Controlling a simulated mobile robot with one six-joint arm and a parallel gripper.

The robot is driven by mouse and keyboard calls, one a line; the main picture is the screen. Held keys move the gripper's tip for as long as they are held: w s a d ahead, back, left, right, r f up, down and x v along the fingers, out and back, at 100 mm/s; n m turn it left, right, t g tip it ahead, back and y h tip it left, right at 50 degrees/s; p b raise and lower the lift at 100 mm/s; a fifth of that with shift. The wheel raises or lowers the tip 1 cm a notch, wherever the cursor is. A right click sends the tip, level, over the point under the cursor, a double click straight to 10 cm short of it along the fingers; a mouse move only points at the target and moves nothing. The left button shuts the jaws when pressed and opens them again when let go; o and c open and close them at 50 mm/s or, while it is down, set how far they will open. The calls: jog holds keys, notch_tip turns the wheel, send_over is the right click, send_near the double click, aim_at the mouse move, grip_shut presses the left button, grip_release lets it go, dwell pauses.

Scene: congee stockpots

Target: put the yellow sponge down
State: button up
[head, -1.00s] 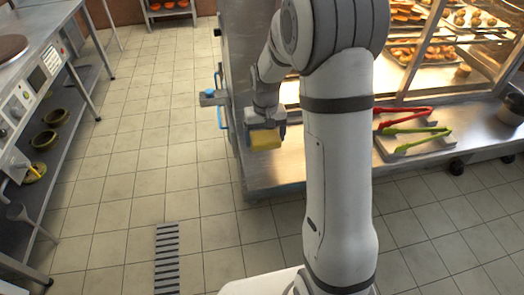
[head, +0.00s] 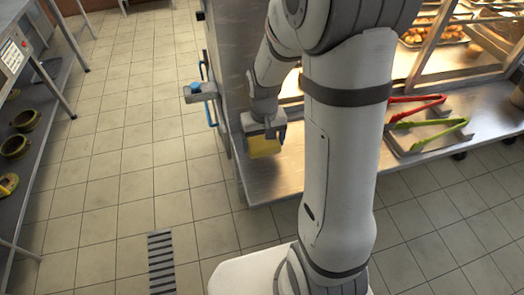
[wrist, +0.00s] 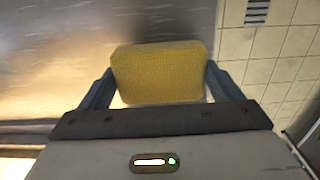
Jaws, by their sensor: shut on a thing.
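My gripper (head: 266,136) is shut on the yellow sponge (head: 264,146). It is over the left end of the steel counter (head: 274,180), beside the tall steel cabinet side. In the wrist view the sponge (wrist: 160,72) sits between the two fingers, with the counter's shiny top (wrist: 60,70) to its left and the floor to its right. I cannot tell whether the sponge touches the counter.
Red tongs (head: 418,106) and green tongs (head: 430,130) lie on a tray (head: 405,147) at the counter's right. A lit display case with trays of food (head: 435,37) stands behind. A blue-handled latch (head: 208,95) juts from the cabinet's left side.

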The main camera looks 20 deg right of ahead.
aim_at(263, 150)
jog(key=shift+s+a+f+b, duration=0.15)
jog(key=shift+f+b, duration=0.35)
jog(key=shift+f, duration=1.5)
jog(key=shift+f, duration=0.1)
jog(key=o, duration=0.9)
jog(key=shift+o, duration=0.2)
